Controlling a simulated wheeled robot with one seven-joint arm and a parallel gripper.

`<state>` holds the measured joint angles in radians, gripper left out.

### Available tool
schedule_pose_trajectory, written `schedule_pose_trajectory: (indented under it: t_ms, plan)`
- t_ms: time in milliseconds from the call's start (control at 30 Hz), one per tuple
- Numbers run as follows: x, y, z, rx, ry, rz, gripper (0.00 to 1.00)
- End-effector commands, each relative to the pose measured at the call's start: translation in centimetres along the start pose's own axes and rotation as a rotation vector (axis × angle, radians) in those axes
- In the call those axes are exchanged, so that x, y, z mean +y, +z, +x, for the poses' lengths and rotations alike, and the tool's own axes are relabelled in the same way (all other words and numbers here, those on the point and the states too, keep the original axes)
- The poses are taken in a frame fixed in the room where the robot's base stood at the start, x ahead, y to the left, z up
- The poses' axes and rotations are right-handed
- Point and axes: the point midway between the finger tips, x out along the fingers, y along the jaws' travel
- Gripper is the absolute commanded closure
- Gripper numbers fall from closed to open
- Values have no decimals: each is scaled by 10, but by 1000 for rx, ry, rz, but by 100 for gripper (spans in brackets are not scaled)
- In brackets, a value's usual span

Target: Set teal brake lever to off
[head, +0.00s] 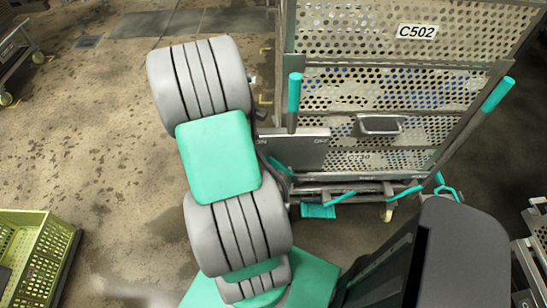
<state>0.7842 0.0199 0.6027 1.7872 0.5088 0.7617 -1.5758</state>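A perforated metal cart marked C502 (417,75) stands at the right. Low on its near side is a grey plate (300,152) with OFF readable at its right end and partly covered lettering, apparently ON, at its left end. A short teal bar (280,166), probably the brake lever, slants below the plate's left end, towards the ON side. It lies just right of my arm, which hides part of that area. My gripper cannot be made out; it is probably hidden behind my grey and teal arm.
Teal grips (295,92) and (497,95) stick out from the cart's near side. A teal pedal (317,211) and teal bars (408,191) sit low on it. A green crate (35,262) stands lower left. Wet floor (90,150) is clear at left.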

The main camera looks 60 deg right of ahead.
Motion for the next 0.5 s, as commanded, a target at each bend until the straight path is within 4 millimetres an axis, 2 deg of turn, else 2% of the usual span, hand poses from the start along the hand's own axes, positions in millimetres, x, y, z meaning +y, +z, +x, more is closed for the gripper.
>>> schedule_pose_trajectory:
  t_ms: [33,100,500]
  plan:
    - [1,11,10,-15,-17,-15,64]
    - [2,16,20,-24,-26,-33,64]
    - [0,18,86,-22,-26,-34,64]
